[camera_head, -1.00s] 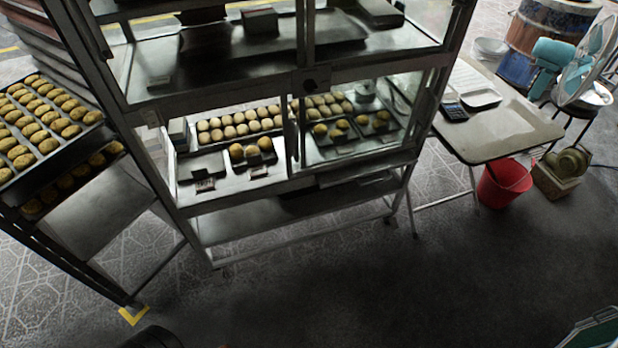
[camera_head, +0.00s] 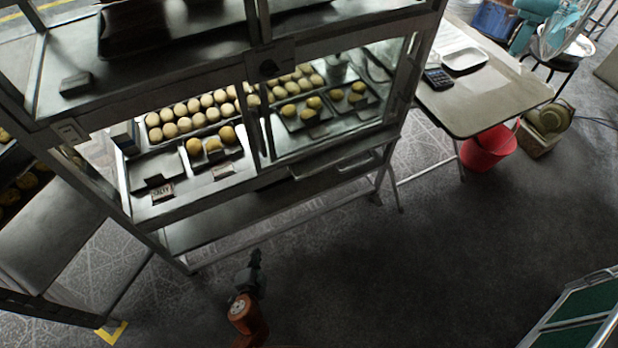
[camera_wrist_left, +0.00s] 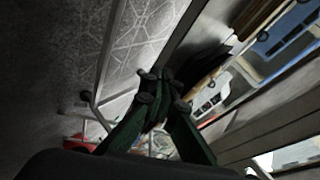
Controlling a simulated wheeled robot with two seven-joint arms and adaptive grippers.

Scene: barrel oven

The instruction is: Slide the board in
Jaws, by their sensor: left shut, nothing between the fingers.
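A metal and glass display cabinet (camera_head: 165,215) fills the upper left of the head view. No separate board can be told for certain; a flat dark shelf (camera_head: 235,215) runs along the cabinet's bottom, below the glass case. My left gripper (camera_head: 254,258) is low in front of the cabinet, over the dark floor, apart from the shelf. In the left wrist view its dark green fingers (camera_wrist_left: 162,88) are together with nothing between them. My right gripper is not in view.
Trays of round buns (camera_head: 190,115) sit inside the cabinet. A side rack (camera_head: 50,235) stands at left. At right are a table (camera_head: 480,105), a red bucket (camera_head: 488,148) and a basket (camera_head: 540,140). A green panel (camera_head: 585,305) is at bottom right. The middle floor is clear.

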